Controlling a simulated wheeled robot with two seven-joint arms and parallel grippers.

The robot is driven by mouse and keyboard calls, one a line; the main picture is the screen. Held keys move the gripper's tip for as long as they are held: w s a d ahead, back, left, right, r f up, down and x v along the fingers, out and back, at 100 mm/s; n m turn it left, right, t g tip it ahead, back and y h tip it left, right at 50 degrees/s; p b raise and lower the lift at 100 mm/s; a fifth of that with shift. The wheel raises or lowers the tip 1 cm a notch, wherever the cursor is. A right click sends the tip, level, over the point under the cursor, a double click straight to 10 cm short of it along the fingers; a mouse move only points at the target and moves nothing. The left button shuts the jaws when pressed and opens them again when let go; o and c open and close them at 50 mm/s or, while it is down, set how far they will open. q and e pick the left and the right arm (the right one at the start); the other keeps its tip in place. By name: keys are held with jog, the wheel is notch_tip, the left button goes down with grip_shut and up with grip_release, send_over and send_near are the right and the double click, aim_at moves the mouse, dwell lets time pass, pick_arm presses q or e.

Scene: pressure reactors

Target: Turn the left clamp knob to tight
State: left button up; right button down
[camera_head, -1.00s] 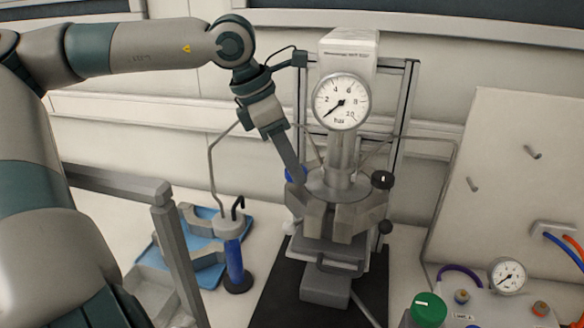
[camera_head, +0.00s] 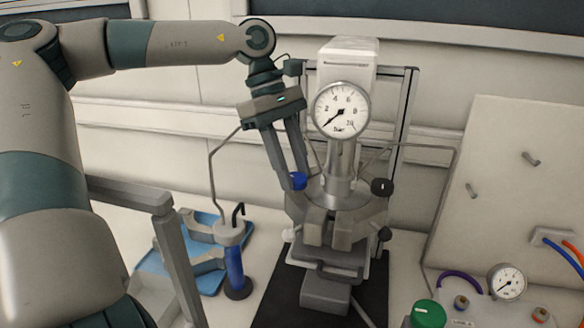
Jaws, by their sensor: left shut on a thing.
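The pressure reactor (camera_head: 340,205) stands upright in the middle, with a round gauge (camera_head: 341,109) on top and grey clamp jaws around its head. My left gripper (camera_head: 290,183) reaches down from the upper left and is shut on this knob, with both fingers showing. The fingers hide part of the knob, and I cannot read a mark on it. The right clamp knob (camera_head: 382,187) is black with a small white mark. My right gripper is not in view.
A blue tray (camera_head: 208,282) with grey clamp parts lies at the left, beside a blue-handled tool (camera_head: 234,265) standing upright. A panel (camera_head: 510,180) with pegs stands at the right. A green knob (camera_head: 428,314) and small gauge (camera_head: 507,281) are at the lower right.

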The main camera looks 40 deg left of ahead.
pick_arm(q)
jog(key=shift+w+m+g, duration=0.1)
jog(key=shift+m+g, duration=0.4)
jog(key=shift+m, duration=0.8)
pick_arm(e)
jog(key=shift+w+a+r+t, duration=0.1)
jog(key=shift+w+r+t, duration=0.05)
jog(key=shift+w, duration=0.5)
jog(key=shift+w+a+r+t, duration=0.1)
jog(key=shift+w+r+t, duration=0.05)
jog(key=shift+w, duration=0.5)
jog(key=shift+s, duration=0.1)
pick_arm(q)
jog(key=o, duration=1.1)
jog(key=shift+c, duration=0.2)
jog(key=shift+r, duration=0.15)
jog(key=b+v, duration=0.2)
jog(key=v, duration=1.5)
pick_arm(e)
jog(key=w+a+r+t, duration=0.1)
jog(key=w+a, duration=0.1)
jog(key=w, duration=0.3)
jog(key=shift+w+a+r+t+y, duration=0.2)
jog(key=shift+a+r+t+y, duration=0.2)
pick_arm(q)
jog(key=shift+d, duration=0.1)
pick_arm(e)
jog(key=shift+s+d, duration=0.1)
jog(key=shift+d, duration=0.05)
